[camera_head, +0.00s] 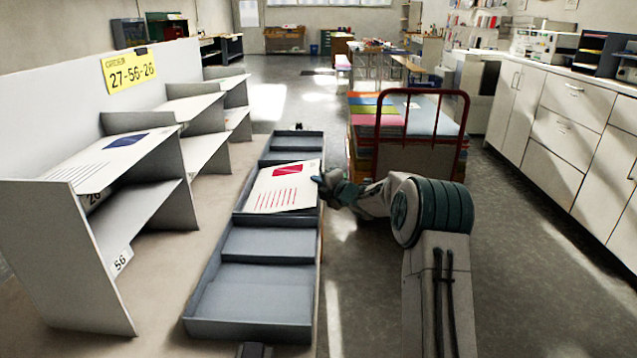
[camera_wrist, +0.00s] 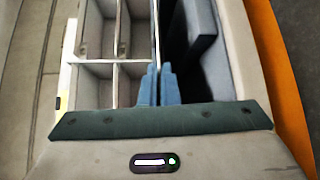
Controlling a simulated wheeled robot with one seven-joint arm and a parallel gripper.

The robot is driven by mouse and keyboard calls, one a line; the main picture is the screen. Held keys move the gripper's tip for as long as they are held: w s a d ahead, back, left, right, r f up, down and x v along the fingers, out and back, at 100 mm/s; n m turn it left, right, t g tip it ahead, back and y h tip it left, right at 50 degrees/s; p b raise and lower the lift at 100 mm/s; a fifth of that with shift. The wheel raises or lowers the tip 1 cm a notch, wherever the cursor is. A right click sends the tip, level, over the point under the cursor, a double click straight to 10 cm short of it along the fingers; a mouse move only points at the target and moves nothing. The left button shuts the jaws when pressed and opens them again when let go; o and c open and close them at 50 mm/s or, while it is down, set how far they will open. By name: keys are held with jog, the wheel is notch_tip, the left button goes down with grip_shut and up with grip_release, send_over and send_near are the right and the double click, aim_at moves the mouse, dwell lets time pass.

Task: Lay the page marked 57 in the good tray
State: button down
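My gripper (camera_head: 322,181) is shut on the right edge of a white page (camera_head: 270,199) with a red block and red lines. The page is tilted over the middle of a long grey tray unit (camera_head: 252,300) with several compartments. No number is legible on it, and I cannot tell whether it touches the tray. In the wrist view the blue fingertips (camera_wrist: 158,85) are close together on the page's thin edge (camera_wrist: 156,30). No tray compartment shows a readable mark naming it as good.
A grey shelf stand (camera_head: 60,240) on the left bears a yellow sign (camera_head: 130,71) reading 27-56-26. A page with a blue block (camera_head: 97,168) lies on its upper shelf; a 56 label (camera_head: 122,261) is below. A red-framed cart (camera_head: 435,145) stands behind my arm.

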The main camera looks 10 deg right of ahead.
jog(key=c, duration=1.6)
grip_release()
jog(key=v, duration=1.3)
jog(key=shift+s+d, duration=0.15)
jog(key=shift+s, duration=0.2)
